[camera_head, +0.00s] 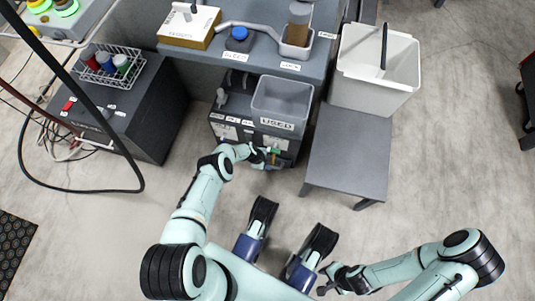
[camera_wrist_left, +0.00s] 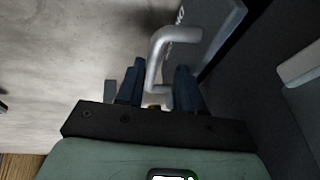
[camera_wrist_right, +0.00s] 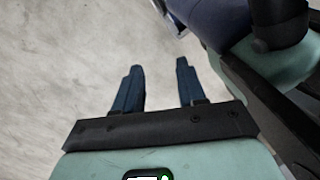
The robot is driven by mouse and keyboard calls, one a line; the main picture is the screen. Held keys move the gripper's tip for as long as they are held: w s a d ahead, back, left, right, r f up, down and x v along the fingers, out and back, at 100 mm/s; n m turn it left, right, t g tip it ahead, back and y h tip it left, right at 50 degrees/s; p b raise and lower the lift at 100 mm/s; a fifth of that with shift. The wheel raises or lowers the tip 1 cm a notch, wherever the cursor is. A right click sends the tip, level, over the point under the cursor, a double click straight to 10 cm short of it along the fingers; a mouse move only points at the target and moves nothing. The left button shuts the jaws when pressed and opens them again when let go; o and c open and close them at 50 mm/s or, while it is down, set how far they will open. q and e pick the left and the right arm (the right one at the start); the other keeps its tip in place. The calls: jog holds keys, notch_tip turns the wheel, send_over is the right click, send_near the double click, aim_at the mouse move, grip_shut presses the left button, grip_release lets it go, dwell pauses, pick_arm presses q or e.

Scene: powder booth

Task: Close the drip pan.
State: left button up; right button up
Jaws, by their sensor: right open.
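The drip pan's grey labelled front (camera_wrist_left: 208,42) shows in the left wrist view, with a bent silver handle (camera_wrist_left: 160,55) on it. In the head view my left gripper (camera_head: 272,158) is low at the front of the dark cabinet (camera_head: 232,105) and hides most of the pan. My left fingers (camera_wrist_left: 158,88) stand apart, one on each side of the handle. Whether they touch it is unclear. How far the pan sticks out cannot be told. My right gripper (camera_head: 326,284) is open and empty above bare floor; its spread fingers also show in the right wrist view (camera_wrist_right: 160,72).
A grey bin labelled USED (camera_head: 282,99) sits at the cabinet's front. A low grey table (camera_head: 348,150) stands close on the right, with a white bin (camera_head: 378,62) behind it. A dark box (camera_head: 140,115) with a wire basket stands left.

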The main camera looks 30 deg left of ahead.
pick_arm(q)
jog(key=shift+s+d, duration=0.1)
jog(key=shift+d, duration=0.05)
jog(key=p+v, duration=0.7)
jog(key=v, duration=0.6)
jog(key=shift+r, duration=0.15)
pick_arm(e)
jog(key=w+a+r+n+t, duration=0.1)
jog(key=w+r+t, duration=0.3)
jog(key=w+r, duration=0.6)
jog(key=shift+w+a, duration=0.7)
